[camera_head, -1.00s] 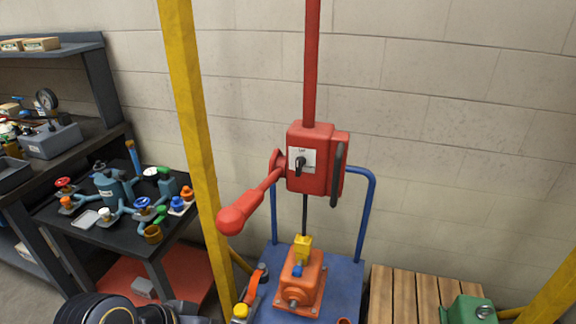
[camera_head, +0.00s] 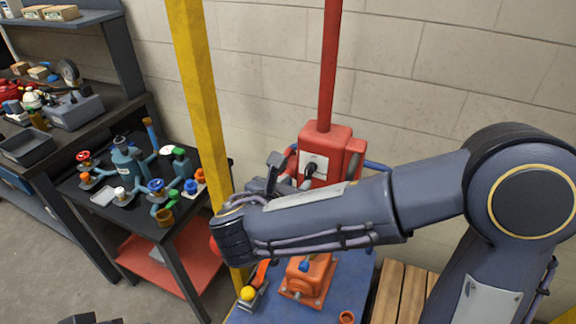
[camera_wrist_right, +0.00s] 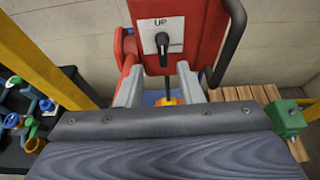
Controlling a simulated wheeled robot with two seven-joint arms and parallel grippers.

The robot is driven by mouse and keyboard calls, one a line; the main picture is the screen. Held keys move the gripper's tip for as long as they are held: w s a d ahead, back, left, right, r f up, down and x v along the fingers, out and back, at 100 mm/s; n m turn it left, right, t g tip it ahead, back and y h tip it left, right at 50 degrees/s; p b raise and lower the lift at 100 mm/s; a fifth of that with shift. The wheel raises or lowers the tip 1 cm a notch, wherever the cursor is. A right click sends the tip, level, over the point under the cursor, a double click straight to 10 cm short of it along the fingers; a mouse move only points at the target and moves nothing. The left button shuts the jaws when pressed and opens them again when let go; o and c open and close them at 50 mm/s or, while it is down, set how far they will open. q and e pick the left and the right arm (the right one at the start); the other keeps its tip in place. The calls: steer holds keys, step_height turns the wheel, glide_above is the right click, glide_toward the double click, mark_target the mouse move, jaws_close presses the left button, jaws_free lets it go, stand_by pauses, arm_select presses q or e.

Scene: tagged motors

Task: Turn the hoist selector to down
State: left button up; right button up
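The red hoist control box (camera_head: 338,146) hangs on a red pole and carries a white plate with a black selector (camera_head: 309,169). In the right wrist view the selector (camera_wrist_right: 162,47) stands vertical below the word "UP" on the plate (camera_wrist_right: 175,26). My right gripper (camera_head: 284,172) is in front of the box, partly hidden by my forearm in the head view. In the wrist view its two grey fingers (camera_wrist_right: 160,86) are apart with nothing between them, just below and in front of the selector, not gripping it.
A black bar handle (camera_wrist_right: 230,42) is on the box's right side. A yellow post (camera_head: 196,85) stands left of the box. An orange motor (camera_head: 310,275) sits on a blue table (camera_head: 341,290) below. A side table (camera_head: 133,217) with valves is at left.

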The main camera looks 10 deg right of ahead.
mark_target(307, 175)
steer(key=p+x, duration=0.1)
steer(key=x, duration=0.6)
steer(key=shift+d, duration=0.25)
steer(key=shift+c, duration=0.2)
steer(key=shift+f, duration=0.1)
jaws_close()
